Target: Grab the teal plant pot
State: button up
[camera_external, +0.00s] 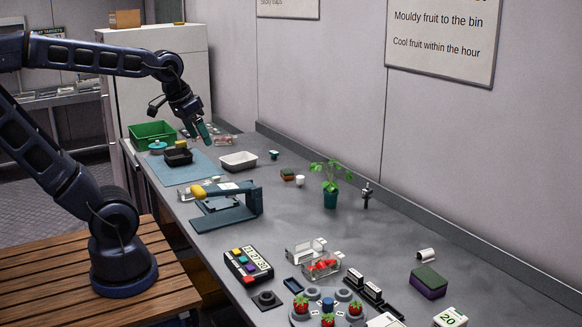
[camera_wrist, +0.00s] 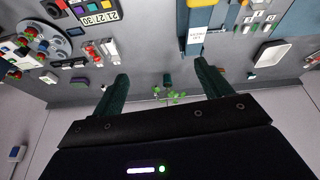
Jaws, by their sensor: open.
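The teal plant pot (camera_external: 330,199) stands upright on the grey counter, right of the middle in the external view, with a leafy green plant in it. In the wrist view the pot (camera_wrist: 167,78) appears small and distant, between my two fingers, with its leaves (camera_wrist: 172,96) toward the gripper body. My gripper (camera_external: 203,134) is raised over the far end of the counter, well away from the pot, up and to its left in the external view. In the wrist view my gripper (camera_wrist: 161,70) has its dark green fingers spread apart with nothing between them.
A blue-grey sealer-like device (camera_external: 225,203) stands left of the pot. A white tray (camera_external: 238,160), black tray (camera_external: 178,156) and green crate (camera_external: 152,133) lie farther back. A small stand (camera_external: 367,195) is close right of the pot. Berry packs (camera_external: 322,267) are in front.

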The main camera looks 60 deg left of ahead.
jog(key=w+r+n+g, duration=0.1)
jog(key=w+r+n, duration=0.15)
jog(key=w, duration=0.85)
jog(key=n+g, duration=0.3)
jog(key=n, duration=1)
send_over(331, 190)
notch_tip(331, 190, down, 22)
jog(key=shift+r, duration=0.15)
jog(key=shift+f, duration=5.15)
jog(key=c, duration=1.1)
jog(key=shift+r, duration=0.15)
